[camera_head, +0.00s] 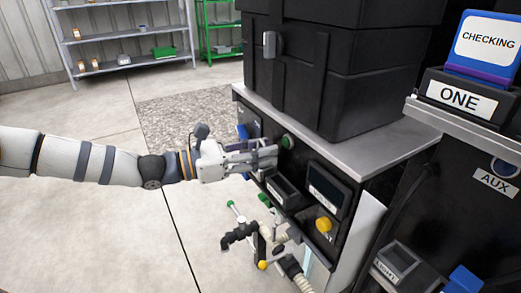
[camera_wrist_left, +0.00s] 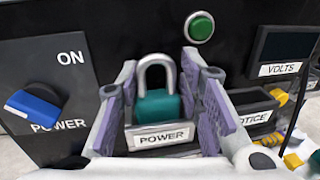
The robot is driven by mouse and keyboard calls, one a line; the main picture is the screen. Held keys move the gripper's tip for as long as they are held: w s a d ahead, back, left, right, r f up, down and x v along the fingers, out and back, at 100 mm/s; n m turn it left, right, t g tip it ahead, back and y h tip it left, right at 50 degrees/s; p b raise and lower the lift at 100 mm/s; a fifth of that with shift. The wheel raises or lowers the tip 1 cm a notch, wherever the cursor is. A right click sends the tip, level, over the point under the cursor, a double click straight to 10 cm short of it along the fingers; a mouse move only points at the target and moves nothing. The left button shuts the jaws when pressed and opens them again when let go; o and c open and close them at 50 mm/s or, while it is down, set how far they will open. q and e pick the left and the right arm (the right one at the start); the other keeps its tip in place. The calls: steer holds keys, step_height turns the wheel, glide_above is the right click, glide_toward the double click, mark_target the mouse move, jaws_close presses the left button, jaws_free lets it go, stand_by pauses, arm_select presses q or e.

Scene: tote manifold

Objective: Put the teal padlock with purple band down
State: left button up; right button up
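In the left wrist view the teal padlock (camera_wrist_left: 158,106) stands upright with its grey shackle up, behind the front plate of a small tray labelled POWER (camera_wrist_left: 161,139). Its lower part is hidden by that plate and no purple band shows. My left gripper (camera_wrist_left: 160,82) has its two fingers spread, one on each side of the padlock and tray. In the head view my left gripper (camera_head: 268,157) is at the front of the black cabinet, and the padlock cannot be made out there. My right gripper is not in view.
The cabinet (camera_head: 385,145) carries a green button (camera_wrist_left: 199,27), a blue knob (camera_wrist_left: 33,107), a NOTICE tray (camera_head: 283,190) and a yellow knob (camera_head: 324,224). Beige pipework (camera_head: 270,240) stands just below the gripper. A second cabinet is at right. Open floor lies left.

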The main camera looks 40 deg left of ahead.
arm_select(q)
steer(key=shift+o, duration=1.1)
steer(key=shift+r, duration=0.1)
